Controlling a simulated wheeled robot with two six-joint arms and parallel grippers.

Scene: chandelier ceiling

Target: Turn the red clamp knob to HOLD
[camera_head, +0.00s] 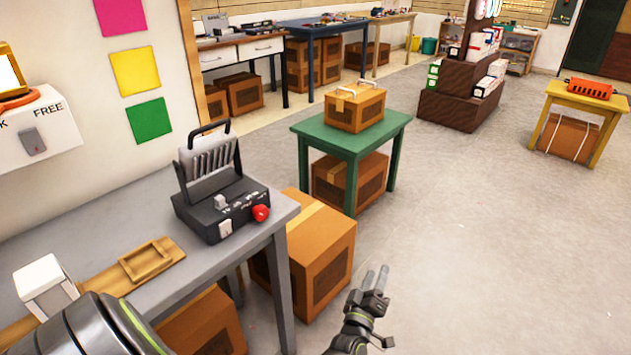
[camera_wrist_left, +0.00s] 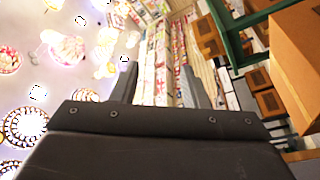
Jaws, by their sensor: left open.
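The red clamp knob (camera_head: 261,213) is a small round knob on the front right corner of a black clamp device (camera_head: 222,205). The device stands on a grey table (camera_head: 120,210) at the left, its ribbed plate and handle raised. Small white markings lie beside the knob, too small to read. My left gripper (camera_head: 376,278) is in the lower middle, to the right of the table and well apart from the knob. In the left wrist view (camera_wrist_left: 163,85) its two fingers are apart with nothing between them. My right gripper is not in view.
A wooden tray (camera_head: 152,262) and a white block (camera_head: 42,283) lie on the grey table. Cardboard boxes (camera_head: 318,255) stand beside and under it. A green table (camera_head: 365,139) with a box stands behind. The floor (camera_head: 480,250) to the right is clear.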

